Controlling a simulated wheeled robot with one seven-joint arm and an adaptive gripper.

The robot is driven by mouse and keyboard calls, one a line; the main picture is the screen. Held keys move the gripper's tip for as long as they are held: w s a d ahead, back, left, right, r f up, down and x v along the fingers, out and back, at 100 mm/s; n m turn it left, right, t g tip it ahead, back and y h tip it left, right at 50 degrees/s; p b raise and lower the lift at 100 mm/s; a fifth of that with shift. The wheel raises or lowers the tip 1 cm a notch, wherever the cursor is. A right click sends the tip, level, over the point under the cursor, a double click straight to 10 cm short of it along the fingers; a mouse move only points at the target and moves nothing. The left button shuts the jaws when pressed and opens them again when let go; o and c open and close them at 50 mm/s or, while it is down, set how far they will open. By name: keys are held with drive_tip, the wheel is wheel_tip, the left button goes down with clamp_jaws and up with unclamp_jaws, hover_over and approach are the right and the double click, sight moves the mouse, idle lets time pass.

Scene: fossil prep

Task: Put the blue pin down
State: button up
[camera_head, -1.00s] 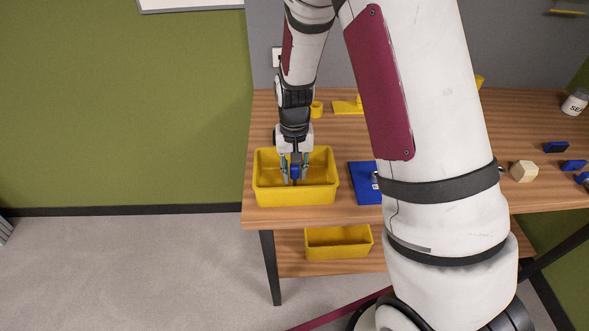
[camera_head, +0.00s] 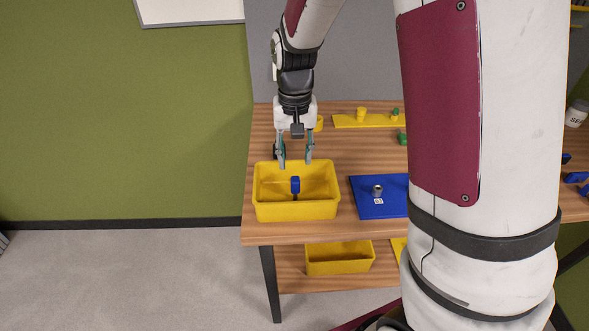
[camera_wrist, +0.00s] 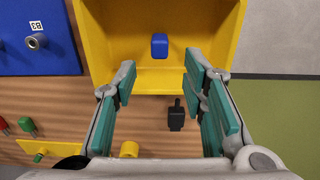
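The blue pin (camera_head: 295,185) is inside the yellow bin (camera_head: 262,212) on the wooden table. Its blue head faces up, with a thin dark part below it in the head view. My gripper (camera_head: 295,163) is open and empty, above the bin's back side and apart from the pin. In the wrist view my gripper (camera_wrist: 160,75) has its teal-padded fingers spread wide, with nothing between them.
A blue plate (camera_head: 363,203) with a metal bushing (camera_head: 377,190) lies right of the bin. Behind are a yellow strip (camera_head: 345,121) with pegs and a yellow cylinder (camera_wrist: 129,149). A black object (camera_wrist: 176,115) lies close behind the bin. Another yellow bin (camera_head: 340,262) sits below.

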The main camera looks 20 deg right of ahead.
drive_tip(key=shift+r, duration=0.8)
drive_tip(key=s+r+n+t, duration=0.2)
drive_tip(key=s+r+t, duration=0.1)
drive_tip(key=s+r, duration=0.75)
drive_tip(key=s+r+n+t, duration=0.1)
drive_tip(key=s+r+t, duration=0.1)
drive_tip(key=s+r, duration=0.4)
drive_tip(key=s, duration=0.5)
drive_tip(key=shift+s+a+n, duration=0.15)
drive_tip(key=shift+a+n, duration=0.1)
drive_tip(key=shift+n, duration=0.05)
drive_tip(key=shift+d, duration=0.1)
